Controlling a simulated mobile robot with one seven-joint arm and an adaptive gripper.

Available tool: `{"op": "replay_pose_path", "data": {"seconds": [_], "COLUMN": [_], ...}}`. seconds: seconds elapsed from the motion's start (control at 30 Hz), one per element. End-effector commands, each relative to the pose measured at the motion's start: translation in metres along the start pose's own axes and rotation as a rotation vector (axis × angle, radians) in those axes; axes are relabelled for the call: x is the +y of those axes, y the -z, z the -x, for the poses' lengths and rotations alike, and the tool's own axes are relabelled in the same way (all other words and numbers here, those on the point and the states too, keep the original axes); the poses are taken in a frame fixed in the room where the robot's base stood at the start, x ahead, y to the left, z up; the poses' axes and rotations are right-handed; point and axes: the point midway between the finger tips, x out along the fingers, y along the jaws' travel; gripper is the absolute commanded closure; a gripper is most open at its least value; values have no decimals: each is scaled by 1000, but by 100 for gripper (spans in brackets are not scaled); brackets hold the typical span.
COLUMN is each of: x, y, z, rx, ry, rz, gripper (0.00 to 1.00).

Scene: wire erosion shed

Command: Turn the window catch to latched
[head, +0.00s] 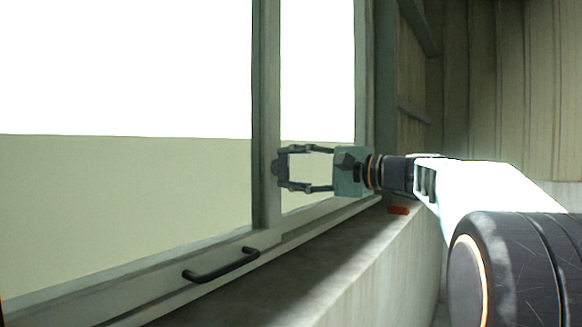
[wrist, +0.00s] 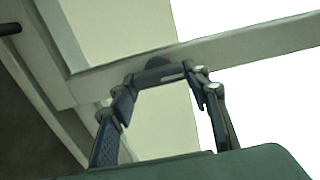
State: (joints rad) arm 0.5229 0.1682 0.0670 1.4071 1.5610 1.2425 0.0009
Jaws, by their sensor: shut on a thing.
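The window catch (head: 276,168) is a small dark piece on the upright stile between two window panes. In the wrist view the catch (wrist: 158,73) is a dark bar with a rounded hub behind it, lying between my fingertips. My gripper (head: 285,168) reaches leftward to the stile and is shut on the catch. In the wrist view my gripper (wrist: 160,80) has one fingertip at each end of the bar. The fingertips partly hide the catch, and I cannot tell its exact angle against the frame.
A dark bar handle (head: 220,265) sits on the lower window rail, left of and below my gripper. A concrete sill (head: 290,290) runs below the window, with a small orange-red block (head: 398,210) on it under my arm. A corrugated wall (head: 510,90) stands at the right.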

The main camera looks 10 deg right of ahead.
Motion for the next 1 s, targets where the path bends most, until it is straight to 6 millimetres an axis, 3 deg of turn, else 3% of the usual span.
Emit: {"op": "replay_pose_path", "data": {"seconds": [0.43, 0.47, 0.6, 1.0], "x": [0, 0, 0, 0], "y": [0, 0, 0, 1], "z": [0, 0, 0, 7], "rx": [1, 1, 1, 3], "ry": [0, 0, 0, 0], "rz": [-13, -13, -12, -10], "gripper": [81, 56, 40, 39]}}
